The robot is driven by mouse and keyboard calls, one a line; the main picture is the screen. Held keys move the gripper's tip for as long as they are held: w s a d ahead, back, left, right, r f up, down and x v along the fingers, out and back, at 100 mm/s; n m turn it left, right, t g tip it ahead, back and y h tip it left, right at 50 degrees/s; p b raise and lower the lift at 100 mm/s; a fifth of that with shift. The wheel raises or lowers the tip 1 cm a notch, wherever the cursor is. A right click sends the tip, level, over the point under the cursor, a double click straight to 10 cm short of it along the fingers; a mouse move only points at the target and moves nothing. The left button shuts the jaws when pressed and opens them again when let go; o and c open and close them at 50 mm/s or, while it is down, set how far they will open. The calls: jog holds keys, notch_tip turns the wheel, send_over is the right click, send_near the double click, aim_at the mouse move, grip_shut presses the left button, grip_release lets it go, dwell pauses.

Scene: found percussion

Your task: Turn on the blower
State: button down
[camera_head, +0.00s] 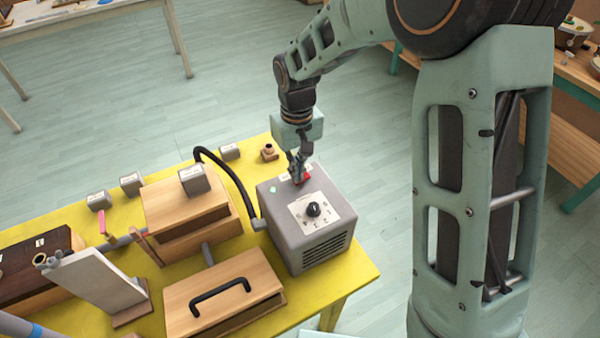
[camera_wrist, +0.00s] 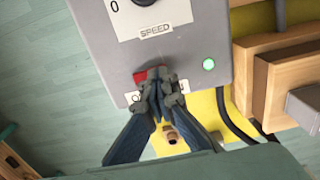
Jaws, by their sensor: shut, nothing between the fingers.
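The blower (camera_head: 310,235) is a grey box with a vented front on the yellow table. I cannot tell how the switch is set.
A black hose (camera_head: 231,175) runs from the blower's left side over the yellow table (camera_head: 362,275). Wooden boxes (camera_head: 187,215) and a lidded box with a black handle (camera_head: 222,290) stand to the left. Small grey blocks lie along the back edge. Floor is clear behind the table.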

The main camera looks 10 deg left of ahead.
jog(key=shift+s+a+f+b, duration=0.1)
jog(key=shift+s+f+b, duration=0.1)
jog(key=shift+f+b, duration=0.15)
jog(key=shift+s+a, duration=0.1)
jog(key=shift+s, duration=0.25)
jog(key=shift+w+d, duration=0.45)
jog(key=shift+d, duration=0.15)
jog(key=shift+w+r+p, duration=0.1)
jog(key=shift+r+p, duration=0.4)
jog(key=s+a+r+p, duration=0.1)
jog(key=a+r, duration=0.2)
jog(key=r, duration=1)
jog(key=shift+s+r, duration=0.15)
jog(key=shift+s, duration=0.2)
